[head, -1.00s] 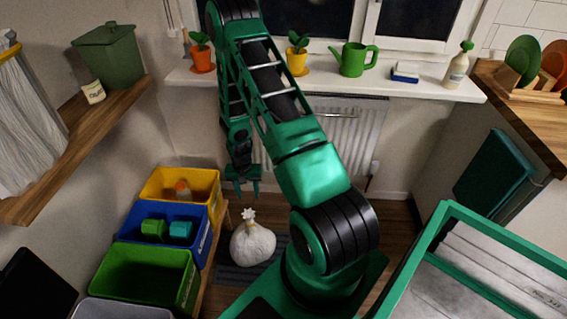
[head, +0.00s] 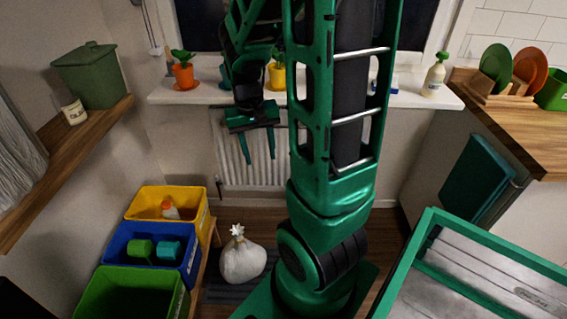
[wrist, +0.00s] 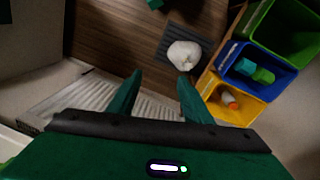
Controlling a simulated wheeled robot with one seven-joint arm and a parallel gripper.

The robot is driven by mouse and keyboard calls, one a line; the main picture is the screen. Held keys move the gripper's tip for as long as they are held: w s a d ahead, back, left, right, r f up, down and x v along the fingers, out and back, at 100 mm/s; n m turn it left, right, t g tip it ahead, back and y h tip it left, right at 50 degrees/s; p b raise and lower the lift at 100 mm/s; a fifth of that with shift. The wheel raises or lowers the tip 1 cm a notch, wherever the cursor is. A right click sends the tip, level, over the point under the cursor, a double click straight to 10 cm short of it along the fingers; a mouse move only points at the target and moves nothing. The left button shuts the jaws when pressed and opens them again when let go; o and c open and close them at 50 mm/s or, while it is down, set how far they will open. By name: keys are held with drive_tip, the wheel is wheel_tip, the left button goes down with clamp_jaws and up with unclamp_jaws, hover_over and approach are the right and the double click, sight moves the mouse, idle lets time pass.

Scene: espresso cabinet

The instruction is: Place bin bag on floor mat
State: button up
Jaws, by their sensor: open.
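The bin bag (head: 242,261) is a white, tied sack with a knotted top. It sits on the dark grey floor mat (head: 222,292), beside the colored bins. It also shows in the wrist view (wrist: 184,55), on the mat (wrist: 166,48). My gripper (head: 261,162) is open and empty, with its fingers pointing down. It is raised well above the bag, in front of the radiator, and does not touch the bag. In the wrist view the open fingers (wrist: 157,80) show with a clear gap between them.
Yellow (head: 150,201), blue (head: 128,246) and green (head: 110,292) bins stand left of the bag; the yellow and blue ones hold items. A radiator (head: 240,150) is under the windowsill (head: 200,95), which bears potted plants. A green-framed tray (head: 415,262) is at the lower right.

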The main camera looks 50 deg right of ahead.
drive_tip(key=s+a+r, duration=0.3)
drive_tip(key=s, duration=0.4)
drive_tip(key=s+a+r+n+y, duration=0.1)
drive_tip(key=s+a+r, duration=0.2)
drive_tip(key=s, duration=0.4)
drive_tip(key=shift+s+r, duration=0.15)
drive_tip(key=shift+r, duration=0.6)
drive_tip(key=shift+d, duration=0.1)
